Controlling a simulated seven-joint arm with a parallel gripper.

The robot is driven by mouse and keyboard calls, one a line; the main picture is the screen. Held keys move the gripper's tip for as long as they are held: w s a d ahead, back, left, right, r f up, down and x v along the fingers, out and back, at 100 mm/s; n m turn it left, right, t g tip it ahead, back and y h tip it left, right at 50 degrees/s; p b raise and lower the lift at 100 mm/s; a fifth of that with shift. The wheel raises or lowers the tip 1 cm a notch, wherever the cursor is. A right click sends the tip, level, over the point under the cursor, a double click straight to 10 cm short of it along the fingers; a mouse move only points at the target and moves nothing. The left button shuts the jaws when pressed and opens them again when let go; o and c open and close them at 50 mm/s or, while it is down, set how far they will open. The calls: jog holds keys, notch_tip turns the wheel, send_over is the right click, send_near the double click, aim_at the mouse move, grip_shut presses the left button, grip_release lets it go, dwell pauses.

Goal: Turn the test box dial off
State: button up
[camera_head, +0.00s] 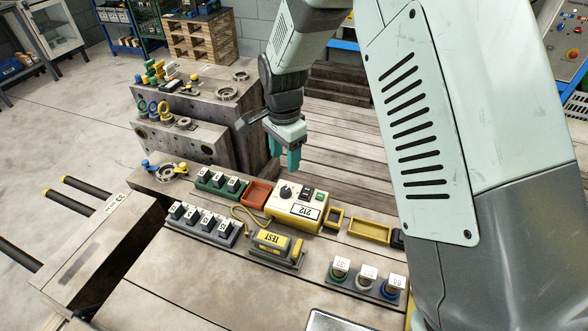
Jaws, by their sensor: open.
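A cream box with a yellow base (296,212) stands on the bench and carries a label that reads like 212. A black round dial (286,191) sits on the left of its top, with a dark switch-like part (307,194) beside it. The dial's setting is too small to read. My gripper (290,166) is open and empty, fingers pointing down, above and behind the box in the picture and apart from the dial. A yellow block marked TEST (270,241) lies in a grey holder in front of the box.
A reddish-brown tray (256,193) and a green rack (219,184) stand left of the box. A grey rack (199,222) holds several labelled pieces. A yellow tray (369,231) lies to the right. Large steel mould blocks (184,143) rise behind left.

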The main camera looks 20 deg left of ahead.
aim_at(286, 189)
notch_tip(286, 189, down, 11)
dwell(0.5)
grip_shut()
